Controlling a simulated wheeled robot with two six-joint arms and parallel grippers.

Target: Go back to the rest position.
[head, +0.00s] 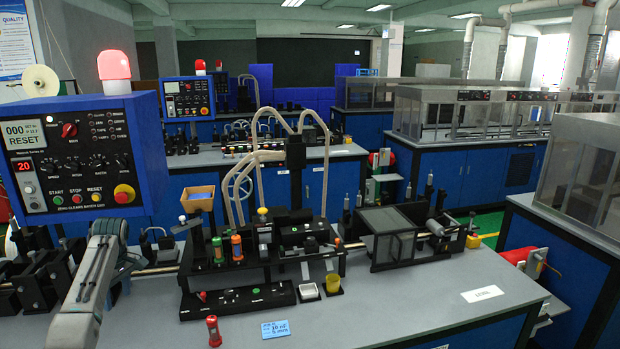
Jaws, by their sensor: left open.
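My left arm comes in from the lower left and rises in front of the machine at the left. My left gripper (119,285) is just right of the forearm, partly hidden behind it, low over the bench. It is open, and I see nothing held in it. My right gripper is not in view. The bench (390,318) carries the tape machine, with a black fixture (283,258) in the middle. The blue control box (78,158) stands behind my left arm; its display reads "000" and "RESET", and its red beacon (113,65) is lit.
A white cup (308,292) and a yellow cup (333,284) stand by the fixture. A guarded box (388,238) is right of it. The front right bench top is mostly clear.

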